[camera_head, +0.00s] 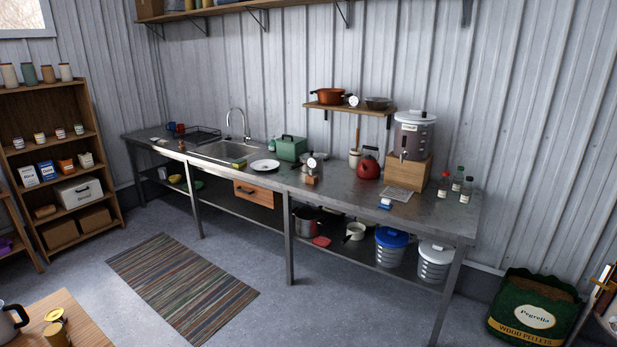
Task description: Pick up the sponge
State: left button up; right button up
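A small yellow-green block that looks like the sponge (238,165) lies at the front edge of the sink (222,151), on the long metal counter (338,190). It is small and far off, so its details are hard to tell. It sits left of a white plate (265,166) and is apart from it. Neither of my grippers is in view.
A wooden table (75,325) is at the lower left, a pellet bag (535,310) at the right.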

aim_at(237, 164)
jog(key=i+z, duration=0.4)
jog(key=i, duration=0.8)
jog(key=i+u, duration=1.45)
jog(key=i, duration=0.95)
